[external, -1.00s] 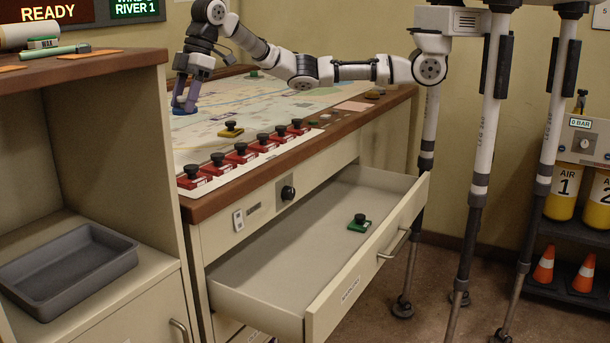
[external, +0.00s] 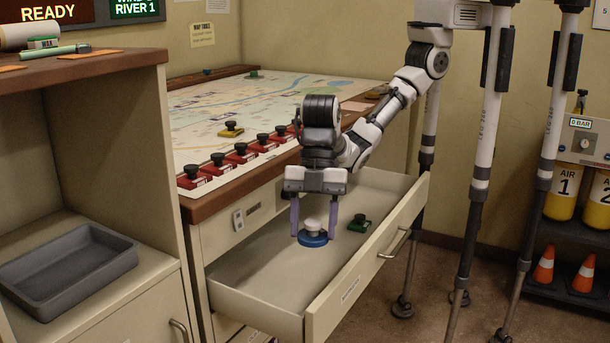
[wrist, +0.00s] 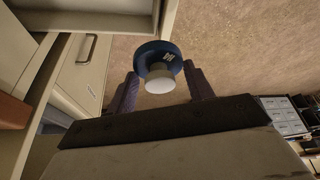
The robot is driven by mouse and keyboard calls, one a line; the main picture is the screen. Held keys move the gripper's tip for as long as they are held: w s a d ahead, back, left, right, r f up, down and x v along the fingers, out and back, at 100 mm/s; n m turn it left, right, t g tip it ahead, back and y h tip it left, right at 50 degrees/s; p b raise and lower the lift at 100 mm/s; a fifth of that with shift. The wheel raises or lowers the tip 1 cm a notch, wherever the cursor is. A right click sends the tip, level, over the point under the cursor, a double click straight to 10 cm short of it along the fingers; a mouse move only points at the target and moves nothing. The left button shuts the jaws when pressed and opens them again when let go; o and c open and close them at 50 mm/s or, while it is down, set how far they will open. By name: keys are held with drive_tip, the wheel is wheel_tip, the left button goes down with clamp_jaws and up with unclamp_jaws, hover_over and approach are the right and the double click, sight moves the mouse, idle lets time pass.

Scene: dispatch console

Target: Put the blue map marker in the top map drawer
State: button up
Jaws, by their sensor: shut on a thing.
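The blue map marker (external: 313,238) has a round blue base and a white knob. My gripper (external: 312,234) points down and is shut on the marker, one finger on each side. In the external view the marker shows against the inside of the open top map drawer (external: 262,279); its height above the drawer floor is hard to tell.
A green marker (external: 359,223) lies in the drawer, right of my gripper. Several red markers (external: 241,153) line the map table's front edge, with a yellow one (external: 230,130) behind them. A grey tray (external: 68,270) rests on the left shelf. The drawer's front left part is clear.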

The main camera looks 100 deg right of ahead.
drive_tip(key=s+d+f+p, duration=0.1)
drive_tip(key=s+d+f, duration=0.25)
drive_tip(key=d, duration=0.35)
drive_tip(key=s+d+f+p, duration=0.1)
drive_tip(key=s+d+f, duration=0.1)
drive_tip(key=d+f, duration=0.45)
drive_tip(key=p, duration=0.1)
hover_over(327, 254)
drive_tip(key=d, duration=0.1)
wheel_tip(327, 254, down, 3)
drive_tip(key=shift+s+f+p, duration=0.15)
drive_tip(key=shift+f+p, duration=0.15)
drive_tip(key=shift+f, duration=1.75)
drive_tip(key=shift+s+f+p, duration=0.1)
drive_tip(key=shift+f+p, duration=0.2)
drive_tip(key=shift+f, duration=1.75)
drive_tip(key=shift+f, duration=0.15)
drive_tip(key=o, duration=1)
